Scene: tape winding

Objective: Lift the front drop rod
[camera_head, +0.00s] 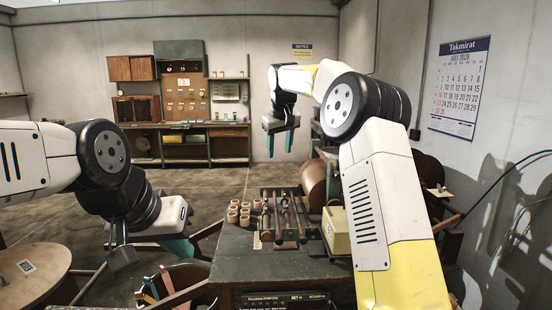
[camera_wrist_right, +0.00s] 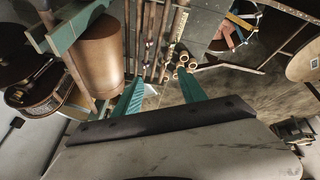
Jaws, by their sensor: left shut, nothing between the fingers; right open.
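The winding machine (camera_head: 266,234) sits on the dark work table, with several long rods (camera_head: 287,214) side by side. I cannot tell which one is the front drop rod. The rods (camera_wrist_right: 150,38) also show at the top of the right wrist view. My right gripper (camera_head: 280,146) is raised above and behind the machine, open and empty with its teal fingers apart. Its fingers (camera_wrist_right: 161,92) also show in the wrist view, clear of the rods. My left gripper (camera_head: 178,247) is low at the left of the table, shut and empty; its fingertips are partly hidden.
Several small tan rolls (camera_head: 240,212) stand left of the rods. A cream box (camera_head: 336,230) sits to their right. A large copper-brown drum (camera_head: 313,184) stands behind the table. A bin with coloured strips (camera_head: 165,281) and a round wooden table (camera_head: 32,272) are at the left.

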